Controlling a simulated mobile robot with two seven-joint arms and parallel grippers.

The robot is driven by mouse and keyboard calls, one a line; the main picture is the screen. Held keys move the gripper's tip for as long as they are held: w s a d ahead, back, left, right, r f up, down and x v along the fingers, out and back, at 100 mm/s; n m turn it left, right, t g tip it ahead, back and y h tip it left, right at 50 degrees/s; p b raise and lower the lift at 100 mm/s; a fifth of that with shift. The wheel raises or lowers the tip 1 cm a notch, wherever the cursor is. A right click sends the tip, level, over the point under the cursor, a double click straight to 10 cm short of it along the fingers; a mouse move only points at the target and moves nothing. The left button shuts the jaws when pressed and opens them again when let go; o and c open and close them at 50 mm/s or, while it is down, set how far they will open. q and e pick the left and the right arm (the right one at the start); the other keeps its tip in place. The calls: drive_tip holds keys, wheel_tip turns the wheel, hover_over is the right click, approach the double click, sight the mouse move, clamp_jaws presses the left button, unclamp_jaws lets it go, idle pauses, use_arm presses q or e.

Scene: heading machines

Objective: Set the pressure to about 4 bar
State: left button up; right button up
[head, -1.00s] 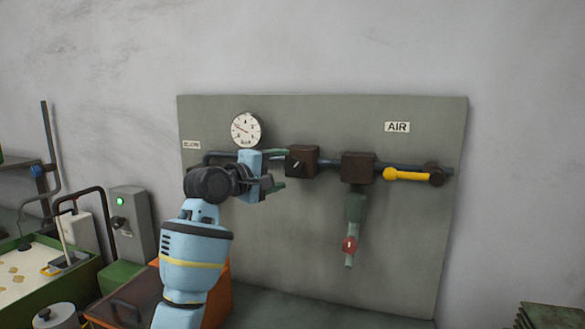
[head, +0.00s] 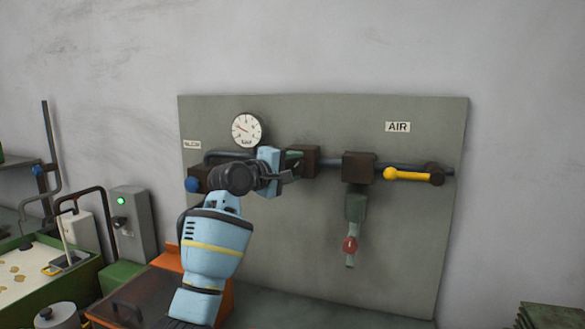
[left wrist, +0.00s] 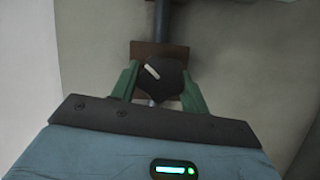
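The dark regulator knob (left wrist: 162,77) with a pale pointer mark sits on a brown block. The pointer slants from upper left to lower right. My left gripper (left wrist: 160,84) has its two green fingers on either side of the knob, very close to it; I cannot tell whether they press on it. In the head view the left gripper (head: 290,164) is at the brown regulator block (head: 309,161) and hides the knob. The round white pressure gauge (head: 247,130) hangs above left; its needle points to the upper left. My right gripper is not in view.
A blue knob (head: 192,185) is at the left. The panel's lower middle (head: 290,240) is clear.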

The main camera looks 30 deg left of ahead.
use_arm(q)
drive_tip(key=c, duration=0.4)
drive_tip(key=m+g, duration=0.1)
drive_tip(key=m, duration=0.2)
drive_tip(key=shift+r+y, duration=0.15)
drive_tip(key=shift+y, duration=0.25)
drive_tip(key=m+g+y, duration=0.1)
drive_tip(key=m, duration=0.2)
drive_tip(key=shift+m+g, duration=0.3)
drive_tip(key=m+y, duration=0.1)
drive_tip(key=m+g+y, duration=0.1)
drive_tip(key=m, duration=0.1)
drive_tip(key=shift+d+r+m+y, duration=0.15)
drive_tip(key=shift+d+m+y, duration=0.05)
drive_tip(key=shift+m+y, duration=0.1)
drive_tip(key=shift+m+g+y, duration=0.3)
drive_tip(key=shift+m+y, duration=0.6)
drive_tip(key=shift+m, duration=0.4)
